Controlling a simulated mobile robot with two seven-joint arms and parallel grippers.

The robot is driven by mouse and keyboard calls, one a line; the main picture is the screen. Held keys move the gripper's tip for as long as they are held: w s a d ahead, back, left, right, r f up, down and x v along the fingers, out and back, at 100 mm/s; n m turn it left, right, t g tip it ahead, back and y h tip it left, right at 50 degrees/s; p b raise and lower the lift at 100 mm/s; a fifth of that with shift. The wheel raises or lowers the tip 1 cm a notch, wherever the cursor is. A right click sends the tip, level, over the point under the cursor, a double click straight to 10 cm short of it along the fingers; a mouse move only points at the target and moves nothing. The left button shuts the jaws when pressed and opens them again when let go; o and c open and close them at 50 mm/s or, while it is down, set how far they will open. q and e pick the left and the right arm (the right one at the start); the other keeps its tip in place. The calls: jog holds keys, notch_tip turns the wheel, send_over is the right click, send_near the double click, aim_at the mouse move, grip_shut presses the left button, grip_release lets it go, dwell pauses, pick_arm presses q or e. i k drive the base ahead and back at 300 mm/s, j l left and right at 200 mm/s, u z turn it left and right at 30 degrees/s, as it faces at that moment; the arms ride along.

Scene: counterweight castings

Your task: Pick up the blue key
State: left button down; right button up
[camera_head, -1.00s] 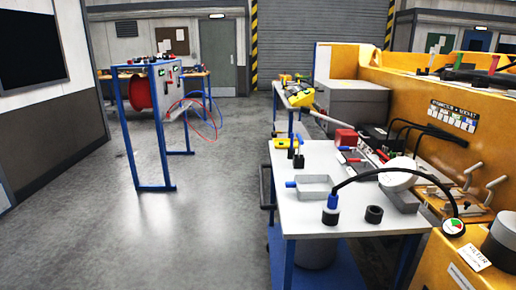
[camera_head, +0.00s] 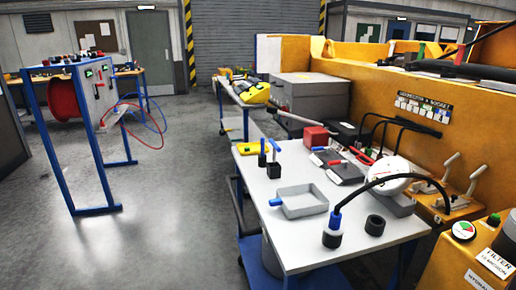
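Several small blue things are on the white-topped table (camera_head: 258,190), and I cannot tell for sure which is the blue key. A short blue piece (camera_head: 276,202) sits at the left edge of a shallow grey tray (camera_head: 302,204). A blue-topped black piece (camera_head: 333,231) stands upright at the table's front, with a black cable rising from it. Another blue piece (camera_head: 318,149) lies at the back beside a dark grey box. Neither of my grippers is in view.
A black ring (camera_head: 375,225), a red block (camera_head: 315,137) and a round white gauge (camera_head: 392,176) share the table. A yellow machine (camera_head: 385,85) stands along the right. A blue-framed reel stand (camera_head: 62,150) is at left, with clear floor between.

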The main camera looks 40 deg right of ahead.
aim_at(276, 147)
jog(key=i, duration=2.65)
jog(key=i+z, duration=0.2)
jog(key=i, duration=0.3)
jog(key=i+j+z, duration=0.2)
jog(key=i, duration=0.3)
jog(key=z, duration=1.4)
